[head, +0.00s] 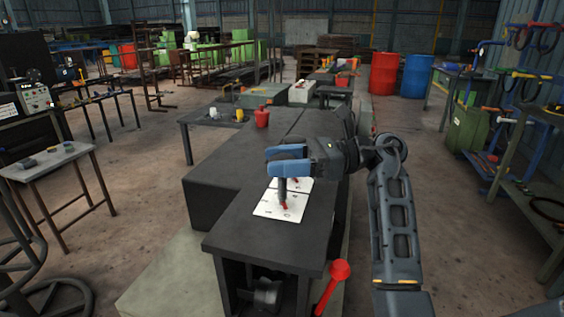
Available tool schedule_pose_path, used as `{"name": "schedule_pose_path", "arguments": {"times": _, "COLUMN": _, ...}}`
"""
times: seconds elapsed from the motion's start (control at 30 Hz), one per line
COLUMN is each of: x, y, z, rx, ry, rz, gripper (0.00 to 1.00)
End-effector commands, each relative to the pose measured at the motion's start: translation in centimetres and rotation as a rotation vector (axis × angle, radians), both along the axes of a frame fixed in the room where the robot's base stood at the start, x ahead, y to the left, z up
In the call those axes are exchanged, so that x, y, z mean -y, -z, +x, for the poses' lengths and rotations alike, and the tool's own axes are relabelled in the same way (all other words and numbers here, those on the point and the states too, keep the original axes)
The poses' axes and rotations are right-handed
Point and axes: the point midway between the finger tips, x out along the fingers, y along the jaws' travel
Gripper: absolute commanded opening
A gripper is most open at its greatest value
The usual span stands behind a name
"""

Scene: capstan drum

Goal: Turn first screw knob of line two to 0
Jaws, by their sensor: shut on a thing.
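White panels (268,208) with small dark marks lie on the dark bench top. A small red screw knob pointer (285,206) shows on the nearer panel, and another bit of red shows on the farther panel, just right of the gripper. My gripper (283,178), with blue fingers, reaches in from the right over the panels. It is shut on a dark upright part above the nearer red pointer, which looks like a screw knob. The marks are too small to read, so I cannot tell the knob's setting.
The dark bench (240,226) carries the panels. A red can (262,117) stands farther back. A grey table (48,161) is at the left. Open floor lies on both sides.

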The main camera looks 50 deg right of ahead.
Motion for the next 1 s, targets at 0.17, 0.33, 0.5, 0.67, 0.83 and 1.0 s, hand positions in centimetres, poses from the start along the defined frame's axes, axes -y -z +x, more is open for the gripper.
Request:
{"name": "schedule_pose_path", "arguments": {"times": 0.17, "x": 0.06, "y": -0.78, "z": 0.06, "rx": 0.016, "ry": -0.004, "rz": 0.0, "gripper": 0.25}}
{"name": "schedule_pose_path", "arguments": {"times": 0.33, "x": 0.05, "y": -0.81, "z": 0.05, "rx": 0.016, "ry": -0.004, "rz": 0.0, "gripper": 0.25}}
{"name": "schedule_pose_path", "arguments": {"times": 0.5, "x": 0.04, "y": -0.82, "z": 0.06, "rx": 0.016, "ry": -0.004, "rz": 0.0, "gripper": 0.66}}
{"name": "schedule_pose_path", "arguments": {"times": 0.67, "x": 0.02, "y": -0.53, "z": 0.04, "rx": 0.011, "ry": -0.005, "rz": 0.0, "gripper": 0.76}}
{"name": "schedule_pose_path", "arguments": {"times": 0.83, "x": 0.03, "y": -0.34, "z": 0.01, "rx": 0.006, "ry": -0.005, "rz": 0.001, "gripper": 0.76}}
{"name": "schedule_pose_path", "arguments": {"times": 1.0, "x": 0.9, "y": -0.21, "z": -0.79, "rx": 0.006, "ry": -0.002, "rz": 0.0, "gripper": 0.76}}
